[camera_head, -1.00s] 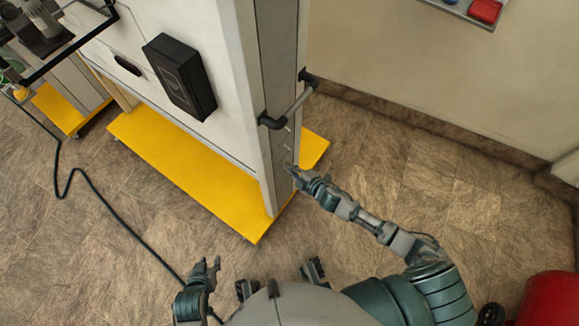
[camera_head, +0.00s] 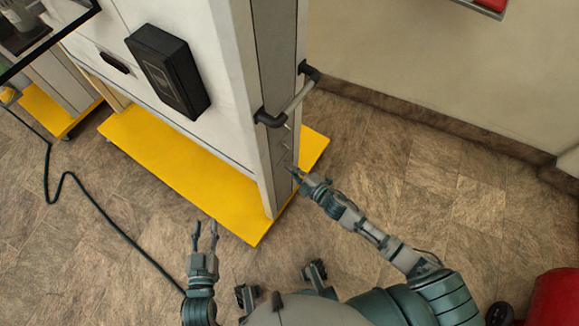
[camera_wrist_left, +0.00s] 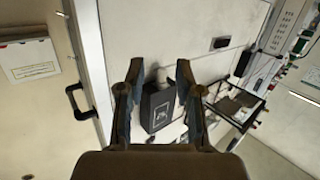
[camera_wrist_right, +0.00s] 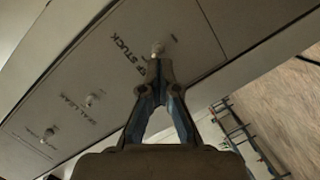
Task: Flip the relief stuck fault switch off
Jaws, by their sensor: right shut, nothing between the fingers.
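The relief stuck switch (camera_wrist_right: 157,47) is a small pale toggle beside the partly covered label ending "EF STUCK" in the right wrist view. My right gripper (camera_wrist_right: 154,65) is shut and empty, its fingertips at or just below this toggle. I cannot tell whether they touch, nor which way the toggle is set. In the head view my right gripper (camera_head: 298,175) is at the cabinet's narrow end face, below the handle. My left gripper (camera_head: 205,226) is open and empty, in front of the yellow base; its fingers also show open in the left wrist view (camera_wrist_left: 159,68).
The seal leak switch (camera_wrist_right: 91,100) and another toggle (camera_wrist_right: 49,132) share the panel. A grey-and-black handle (camera_head: 290,100) juts out above my right gripper. The yellow base (camera_head: 180,178) sticks out below the cabinet. A black box (camera_head: 168,70) is on the front.

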